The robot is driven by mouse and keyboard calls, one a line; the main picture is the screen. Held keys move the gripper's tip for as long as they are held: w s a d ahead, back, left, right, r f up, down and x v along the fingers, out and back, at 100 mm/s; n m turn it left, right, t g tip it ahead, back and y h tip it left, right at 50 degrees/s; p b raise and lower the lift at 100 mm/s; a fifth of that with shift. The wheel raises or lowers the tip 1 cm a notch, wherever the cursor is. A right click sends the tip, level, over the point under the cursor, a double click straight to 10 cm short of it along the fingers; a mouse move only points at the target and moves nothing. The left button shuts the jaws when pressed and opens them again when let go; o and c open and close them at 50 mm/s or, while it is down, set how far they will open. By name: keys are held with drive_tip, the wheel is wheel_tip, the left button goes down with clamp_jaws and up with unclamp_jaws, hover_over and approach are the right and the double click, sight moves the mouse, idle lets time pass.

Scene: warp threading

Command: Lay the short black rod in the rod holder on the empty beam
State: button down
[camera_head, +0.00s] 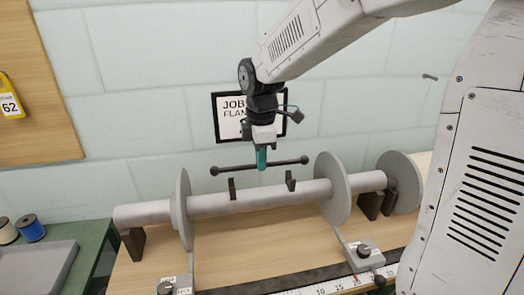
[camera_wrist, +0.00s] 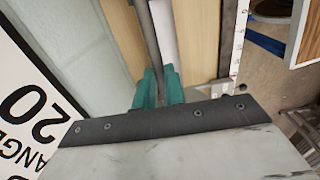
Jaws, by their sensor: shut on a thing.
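The short black rod (camera_head: 235,168) has a ball on each end and is held level above the beam in the head view. My gripper (camera_head: 262,160), with teal fingers, is shut on the rod near its middle; the fingers (camera_wrist: 158,88) and the rod (camera_wrist: 148,35) also show in the wrist view. The rod holder is two dark upright brackets, a left one (camera_head: 232,189) and a right one (camera_head: 291,181), on the grey beam (camera_head: 260,198). The rod is above both brackets and looks apart from them.
Round grey flanges stand left (camera_head: 183,208) and right (camera_head: 334,188) on the beam, with another disc (camera_head: 399,183) farther right. A ruler (camera_head: 325,291) and clamps lie in front. A framed sign (camera_head: 229,119) hangs behind my gripper. Thread spools (camera_head: 31,228) and a grey tray (camera_head: 40,268) are at left.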

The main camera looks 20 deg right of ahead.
drive_tip(key=shift+f, duration=2.6)
drive_tip(key=shift+f, duration=0.5)
drive_tip(key=c, duration=1.4)
unclamp_jaws()
wheel_tip(320, 180, up, 8)
drive_tip(key=shift+s+f, duration=0.1)
drive_tip(key=shift+s, duration=0.05)
